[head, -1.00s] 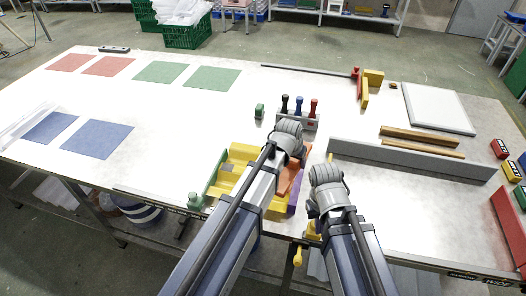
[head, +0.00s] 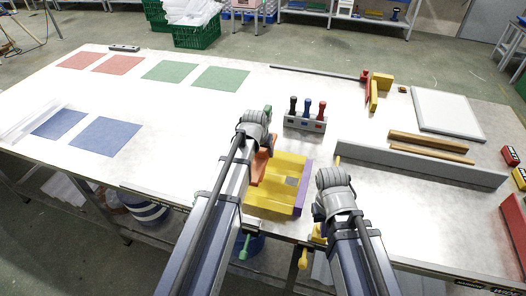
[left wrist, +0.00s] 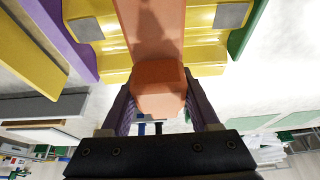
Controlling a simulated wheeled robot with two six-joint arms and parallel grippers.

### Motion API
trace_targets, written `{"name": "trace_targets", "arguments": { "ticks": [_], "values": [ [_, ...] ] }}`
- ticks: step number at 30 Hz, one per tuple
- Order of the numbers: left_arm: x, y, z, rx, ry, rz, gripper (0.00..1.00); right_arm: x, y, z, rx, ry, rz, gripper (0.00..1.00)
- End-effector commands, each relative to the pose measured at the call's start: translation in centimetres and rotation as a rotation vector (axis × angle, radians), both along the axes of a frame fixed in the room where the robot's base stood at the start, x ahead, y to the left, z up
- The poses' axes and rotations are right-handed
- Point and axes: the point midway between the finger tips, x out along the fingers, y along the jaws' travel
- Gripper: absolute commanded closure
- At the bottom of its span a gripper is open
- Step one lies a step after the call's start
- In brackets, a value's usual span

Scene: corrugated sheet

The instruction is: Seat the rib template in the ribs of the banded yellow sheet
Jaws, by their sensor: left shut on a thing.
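The yellow sheet (head: 284,165) lies near the table's front edge, ribbed, with a purple strip (head: 303,200) along its right side. In the left wrist view the sheet (left wrist: 205,50) shows grey patches (left wrist: 87,29) and a green strip (left wrist: 247,30) on the other side. My left gripper (left wrist: 160,95) is shut on the orange rib template (left wrist: 155,85), which lies across the sheet in that view. In the head view the template (head: 263,160) is at the sheet's left part, partly hidden by my arm. Whether it touches the ribs is unclear.
A rack with several coloured-handled tools (head: 305,122) stands behind the sheet. A long grey bar (head: 420,165), wooden strips (head: 430,143) and a pale panel (head: 446,112) are at the right. Red, green and blue squares lie at the left. The table's middle left is clear.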

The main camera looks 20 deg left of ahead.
Motion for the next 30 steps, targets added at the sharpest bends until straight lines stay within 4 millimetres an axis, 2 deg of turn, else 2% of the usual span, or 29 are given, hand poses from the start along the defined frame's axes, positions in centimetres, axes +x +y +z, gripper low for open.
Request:
{"name": "trace_targets", "arguments": {
  "ticks": [30],
  "values": [
    [0.0,0.0,-8.3,0.000,0.000,0.000,1.00,0.0,0.0,-8.3,0.000,0.000,0.000,1.00]
  ]
}}
